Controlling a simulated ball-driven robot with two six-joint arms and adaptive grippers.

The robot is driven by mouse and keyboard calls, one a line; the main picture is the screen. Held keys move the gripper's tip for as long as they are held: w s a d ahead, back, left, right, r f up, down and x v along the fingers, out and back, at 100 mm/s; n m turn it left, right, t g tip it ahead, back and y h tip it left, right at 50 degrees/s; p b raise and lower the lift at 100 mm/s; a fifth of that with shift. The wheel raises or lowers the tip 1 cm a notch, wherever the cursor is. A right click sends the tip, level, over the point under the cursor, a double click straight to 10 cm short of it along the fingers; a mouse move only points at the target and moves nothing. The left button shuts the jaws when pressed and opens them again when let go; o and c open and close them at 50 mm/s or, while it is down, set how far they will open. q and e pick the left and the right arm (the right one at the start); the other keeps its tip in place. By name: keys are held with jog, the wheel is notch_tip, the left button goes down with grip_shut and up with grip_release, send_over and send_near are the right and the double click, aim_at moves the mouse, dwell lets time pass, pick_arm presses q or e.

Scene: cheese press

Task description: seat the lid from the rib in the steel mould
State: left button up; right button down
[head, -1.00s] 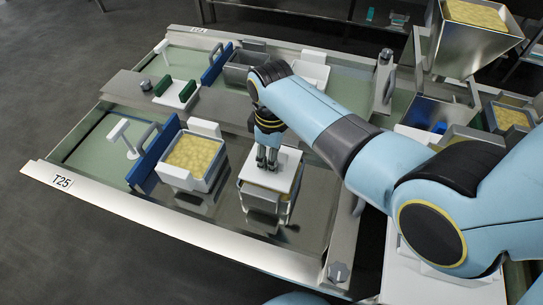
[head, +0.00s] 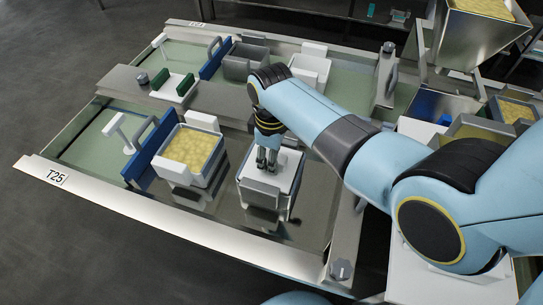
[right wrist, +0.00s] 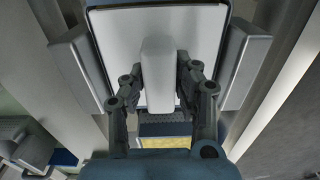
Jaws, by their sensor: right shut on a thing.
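The white lid (head: 285,167) has a raised rib, and my right gripper (head: 267,168) is shut on that rib. The right wrist view shows the rib (right wrist: 158,75) upright between the two fingers (right wrist: 157,88). The lid lies level at the top of a steel mould (head: 262,200), with the mould's grey rim showing around it. How deep the lid sits inside the mould walls I cannot tell. In the wrist view, grey handle blocks (right wrist: 242,65) stand at both sides of the lid. My left gripper is not in view.
An open mould full of yellow curd (head: 190,150) stands just left, beside a blue plate (head: 152,155). A grey tub (head: 245,62) and a white tub (head: 310,68) stand behind. A steel rail with a knob (head: 341,270) bounds the table at right.

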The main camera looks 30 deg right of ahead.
jog(key=shift+f, duration=0.5)
jog(key=c, duration=0.9)
grip_release()
notch_tip(320, 180, up, 10)
jog(key=p, duration=1)
jog(key=shift+r+p, duration=0.1)
jog(key=shift+p, duration=0.25)
